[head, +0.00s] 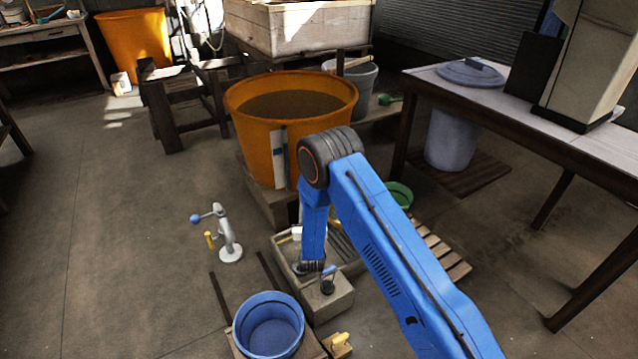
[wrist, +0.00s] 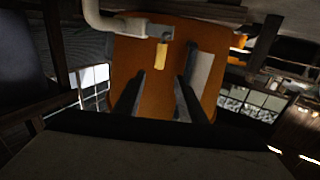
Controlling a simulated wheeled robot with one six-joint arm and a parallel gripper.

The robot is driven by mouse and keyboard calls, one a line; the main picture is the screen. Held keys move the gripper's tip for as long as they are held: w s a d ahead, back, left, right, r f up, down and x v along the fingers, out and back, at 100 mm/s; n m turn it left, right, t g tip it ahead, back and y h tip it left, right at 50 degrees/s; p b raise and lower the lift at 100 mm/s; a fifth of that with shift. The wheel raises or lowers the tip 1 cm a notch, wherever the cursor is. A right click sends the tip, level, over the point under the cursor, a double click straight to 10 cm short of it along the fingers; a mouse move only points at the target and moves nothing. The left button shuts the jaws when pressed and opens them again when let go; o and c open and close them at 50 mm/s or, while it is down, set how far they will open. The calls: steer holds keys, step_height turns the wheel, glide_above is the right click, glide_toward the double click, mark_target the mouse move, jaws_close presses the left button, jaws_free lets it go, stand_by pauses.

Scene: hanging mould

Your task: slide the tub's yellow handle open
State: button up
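The large orange tub (head: 255,145) stands in the middle of the head view, filled with dark contents. It also fills the middle of the wrist view (wrist: 150,95). The yellow handle (wrist: 161,55) shows in the wrist view, hanging below a pale pipe fitting (wrist: 120,23) against the tub's wall. In the head view my arm hides that part of the tub. My gripper (wrist: 160,80) is open and empty, its two dark fingers apart. The handle appears beyond the fingertips, in line with the gap between them. I cannot tell the exact distance.
A small stand with a blue knob and yellow grip (head: 229,250) is to the left. A table (head: 435,75) bounds the right. The left floor is clear.

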steer(key=w, duration=0.5)
steer(key=w+a, duration=0.1)
steer(key=w, duration=0.5)
steer(key=w+a, duration=0.1)
steer(key=w, duration=0.5)
steer(key=shift+w, duration=0.15)
steer(key=shift+a, duration=0.1)
jaws_close()
